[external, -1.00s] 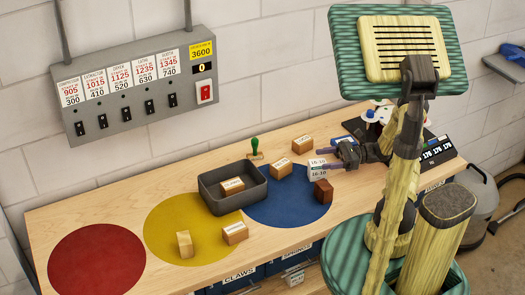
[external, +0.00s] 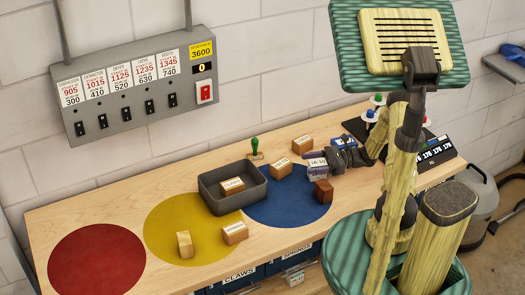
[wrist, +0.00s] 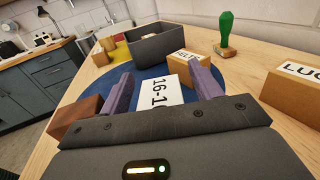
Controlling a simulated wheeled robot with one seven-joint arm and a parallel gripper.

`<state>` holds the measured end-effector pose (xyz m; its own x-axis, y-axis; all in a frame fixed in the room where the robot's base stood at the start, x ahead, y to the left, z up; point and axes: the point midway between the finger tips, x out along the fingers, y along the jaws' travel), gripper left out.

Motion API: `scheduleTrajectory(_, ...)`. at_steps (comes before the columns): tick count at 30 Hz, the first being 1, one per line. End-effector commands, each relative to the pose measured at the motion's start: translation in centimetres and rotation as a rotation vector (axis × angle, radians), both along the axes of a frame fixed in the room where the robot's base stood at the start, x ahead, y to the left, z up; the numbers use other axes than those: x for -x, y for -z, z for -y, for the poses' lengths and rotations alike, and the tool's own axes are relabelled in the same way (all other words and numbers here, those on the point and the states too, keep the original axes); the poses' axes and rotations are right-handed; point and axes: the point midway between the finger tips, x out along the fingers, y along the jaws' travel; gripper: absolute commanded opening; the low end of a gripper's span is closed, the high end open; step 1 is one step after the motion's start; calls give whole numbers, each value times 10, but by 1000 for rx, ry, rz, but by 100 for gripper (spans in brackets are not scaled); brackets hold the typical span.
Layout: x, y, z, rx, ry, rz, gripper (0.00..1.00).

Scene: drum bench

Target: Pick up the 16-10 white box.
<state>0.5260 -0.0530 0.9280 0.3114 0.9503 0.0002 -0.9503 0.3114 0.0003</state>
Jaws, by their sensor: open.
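The white box marked 16-10 (external: 316,174) stands at the right edge of the blue circle (external: 285,205). In the wrist view the white box (wrist: 177,92) lies between my two purple fingers, its label partly hidden by my gripper body. My gripper (wrist: 163,76) is open, low over the bench, with one finger on each side of the box. I cannot tell whether either finger touches it. In the external view my gripper (external: 317,165) reaches the box from the right and covers part of it.
A dark red-brown block (external: 323,191) stands close in front of the white box. Wooden labelled boxes (external: 281,168) (external: 302,145) stand behind it. A grey tray (external: 211,199) holding a labelled box and a green stamp (external: 254,145) are further left. The red circle (external: 97,262) is clear.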

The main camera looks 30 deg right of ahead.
Motion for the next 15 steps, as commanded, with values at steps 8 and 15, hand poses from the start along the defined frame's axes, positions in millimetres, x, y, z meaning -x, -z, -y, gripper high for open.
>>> scheduleTrajectory(8,0,0,0,0,0,0,64)
scheduleTrajectory(15,0,0,1,0,0,0,38)
